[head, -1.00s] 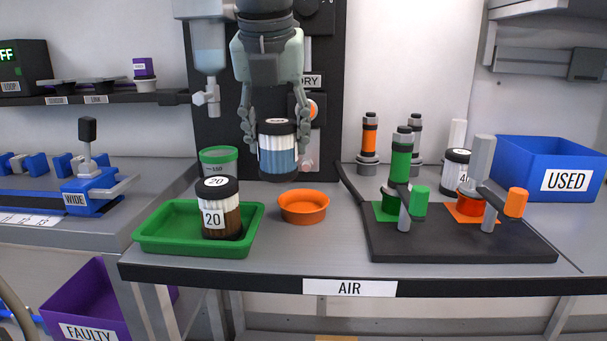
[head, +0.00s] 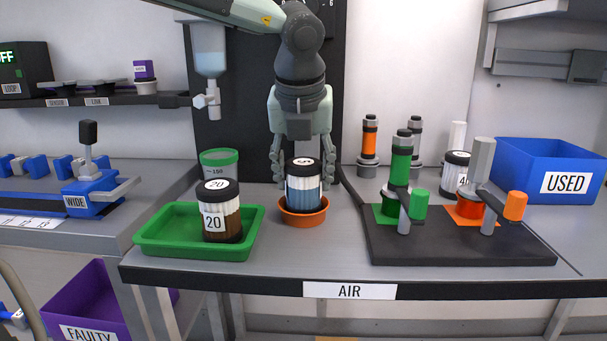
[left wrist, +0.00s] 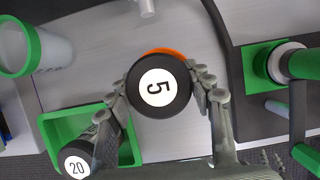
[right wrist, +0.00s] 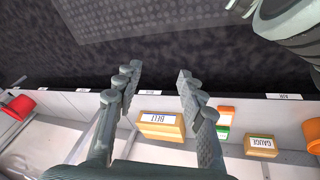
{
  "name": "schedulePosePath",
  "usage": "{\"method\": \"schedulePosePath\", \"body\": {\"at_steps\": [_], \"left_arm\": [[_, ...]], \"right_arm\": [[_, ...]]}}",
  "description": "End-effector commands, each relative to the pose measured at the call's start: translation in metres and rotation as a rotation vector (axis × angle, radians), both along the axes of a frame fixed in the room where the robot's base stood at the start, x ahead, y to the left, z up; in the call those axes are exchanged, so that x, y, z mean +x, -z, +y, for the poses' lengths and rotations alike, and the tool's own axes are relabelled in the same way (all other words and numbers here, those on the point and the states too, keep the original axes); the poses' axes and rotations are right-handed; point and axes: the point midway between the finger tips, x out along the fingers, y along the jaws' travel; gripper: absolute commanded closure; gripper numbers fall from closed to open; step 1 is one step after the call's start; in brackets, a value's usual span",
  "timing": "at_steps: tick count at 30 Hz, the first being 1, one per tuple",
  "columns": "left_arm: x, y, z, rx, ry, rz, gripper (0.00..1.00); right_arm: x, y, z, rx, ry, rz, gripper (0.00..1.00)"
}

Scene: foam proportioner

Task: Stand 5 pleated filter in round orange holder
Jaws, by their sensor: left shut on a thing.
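The 5 pleated filter (head: 304,190) is a blue-and-white pleated cylinder with a black cap. It is upright in the round orange holder (head: 303,217) on the workbench. In the left wrist view its cap (left wrist: 158,87) reads 5, and a strip of orange rim (left wrist: 165,52) shows beside it. My left gripper (head: 302,172) is shut on the filter, with fingers on both sides. Whether the filter's base touches the holder floor is hidden. My right gripper (right wrist: 160,85) is open and empty, away from the bench top, in the right wrist view.
A green tray (head: 150,245) holding the 20 filter (head: 220,212) is left of the holder. A black base (head: 450,245) with green and orange valves is at right. A green-rimmed cup (head: 219,158), the 40 filter (head: 455,172) and a blue USED bin (head: 550,165) stand farther back.

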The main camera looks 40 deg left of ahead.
Motion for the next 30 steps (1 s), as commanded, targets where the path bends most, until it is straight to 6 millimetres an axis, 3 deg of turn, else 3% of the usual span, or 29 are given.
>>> {"method": "schedulePosePath", "body": {"at_steps": [30], "left_arm": [[0.000, 0.005, 0.000, 0.001, 0.000, -0.001, 0.85]], "right_arm": [[0.023, -0.012, 0.017, 0.027, -0.043, -0.120, 0.60]]}}
